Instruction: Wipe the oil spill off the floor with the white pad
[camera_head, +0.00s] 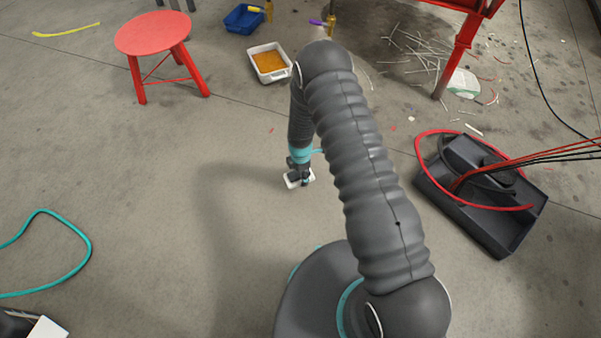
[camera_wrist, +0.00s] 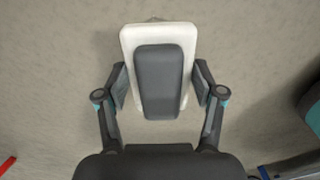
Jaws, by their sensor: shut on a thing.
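The white pad (camera_head: 291,183) is on or just above the floor in the middle of the head view. In the wrist view the white pad (camera_wrist: 133,42) has a grey block-shaped grip (camera_wrist: 160,85) on its top. My gripper (camera_head: 300,174) is shut on this grip, one finger on each side. I cannot tell whether the pad touches the floor. No clear oil spill shows around the pad; a faint brownish mark shows at its far edge in the wrist view. The floor under the pad is hidden.
A white tray of amber liquid (camera_head: 286,73), a blue bin (camera_head: 240,22) and a red stool (camera_head: 155,33) stand at the back. A black tray (camera_head: 505,235) with a red hose is at right. A teal hose (camera_head: 88,247) lies left. The floor left of my gripper is clear.

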